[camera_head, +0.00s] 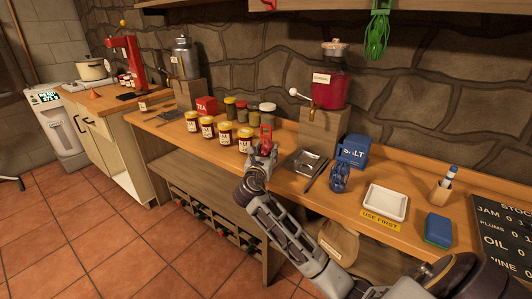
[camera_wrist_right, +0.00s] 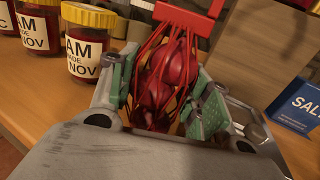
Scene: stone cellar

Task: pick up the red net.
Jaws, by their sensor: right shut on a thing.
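The red net (camera_wrist_right: 165,65) holds several dark red, round items and has a red band (camera_wrist_right: 190,15) at its top. In the right wrist view it stands between the green-padded fingers of my right gripper (camera_wrist_right: 160,100), which is shut on it. In the head view the red net (camera_head: 266,134) shows just above my right gripper (camera_head: 263,152), over the counter beside the jam jars. The gripper hides its lower part, so I cannot tell whether it touches the counter. My left gripper is not in view.
Yellow-lidded jam jars (camera_head: 226,133) stand close to the left of the net. A metal tray (camera_head: 301,160), a salt box (camera_head: 353,151), a blue net (camera_head: 340,178) and a white tray (camera_head: 385,202) are to the right. A green net (camera_head: 378,38) hangs above. A red drink dispenser (camera_head: 329,88) stands behind.

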